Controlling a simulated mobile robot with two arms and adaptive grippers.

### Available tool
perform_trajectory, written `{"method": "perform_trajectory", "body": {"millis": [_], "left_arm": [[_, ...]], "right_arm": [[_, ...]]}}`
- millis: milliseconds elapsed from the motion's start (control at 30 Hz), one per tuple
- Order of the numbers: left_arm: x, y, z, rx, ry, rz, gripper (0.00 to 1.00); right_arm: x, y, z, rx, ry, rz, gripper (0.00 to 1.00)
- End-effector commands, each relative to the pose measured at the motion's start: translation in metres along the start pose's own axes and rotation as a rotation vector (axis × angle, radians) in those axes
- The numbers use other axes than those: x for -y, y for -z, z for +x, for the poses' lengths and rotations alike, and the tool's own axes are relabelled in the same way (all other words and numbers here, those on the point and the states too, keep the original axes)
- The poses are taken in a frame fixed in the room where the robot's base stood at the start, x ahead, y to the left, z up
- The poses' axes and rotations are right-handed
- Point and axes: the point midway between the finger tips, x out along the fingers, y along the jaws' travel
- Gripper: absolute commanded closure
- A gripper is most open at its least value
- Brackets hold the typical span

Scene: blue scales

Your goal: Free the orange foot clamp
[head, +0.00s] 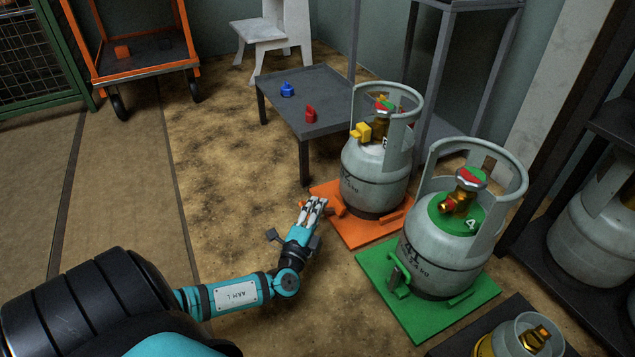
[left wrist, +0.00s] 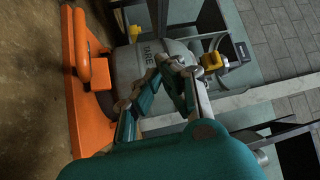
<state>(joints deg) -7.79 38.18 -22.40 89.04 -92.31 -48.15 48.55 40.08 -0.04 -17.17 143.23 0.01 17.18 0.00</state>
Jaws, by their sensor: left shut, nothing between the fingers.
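The orange scale (head: 362,233) lies flat on the floor, with a grey gas cylinder (head: 372,172) upright on it. An orange clamp part (head: 337,206) shows at its left edge in the head view, partly behind my gripper. In the left wrist view, an orange bar (left wrist: 82,45) stands up from the orange scale (left wrist: 73,120) beside the cylinder (left wrist: 143,70). My left gripper (head: 316,203) is shut and empty at the scale's left edge. In the left wrist view its fingers (left wrist: 172,78) appear in front of the cylinder. I cannot tell whether they touch the clamp. My right gripper is not in view.
A green scale (head: 425,318) with a second cylinder (head: 440,250) stands close at the right. A low grey table (head: 330,90) with a blue and a red item is behind. An orange cart (head: 140,68) stands far left. The floor at left is clear.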

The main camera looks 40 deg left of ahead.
Motion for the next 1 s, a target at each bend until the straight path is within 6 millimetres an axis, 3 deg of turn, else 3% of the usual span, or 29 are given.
{"method": "perform_trajectory", "body": {"millis": [100,300,867,1000], "left_arm": [[0.019,0.003,0.003,-0.002,0.0,-0.002,1.0],[0.033,0.005,0.005,-0.001,-0.001,0.0,1.0],[0.034,0.005,0.005,-0.001,-0.001,0.001,1.0],[0.039,0.02,0.003,-0.02,-0.05,-0.039,1.0]], "right_arm": [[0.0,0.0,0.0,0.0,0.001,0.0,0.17],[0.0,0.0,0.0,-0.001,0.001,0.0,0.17],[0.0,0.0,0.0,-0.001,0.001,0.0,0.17],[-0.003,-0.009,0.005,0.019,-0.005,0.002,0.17]]}}
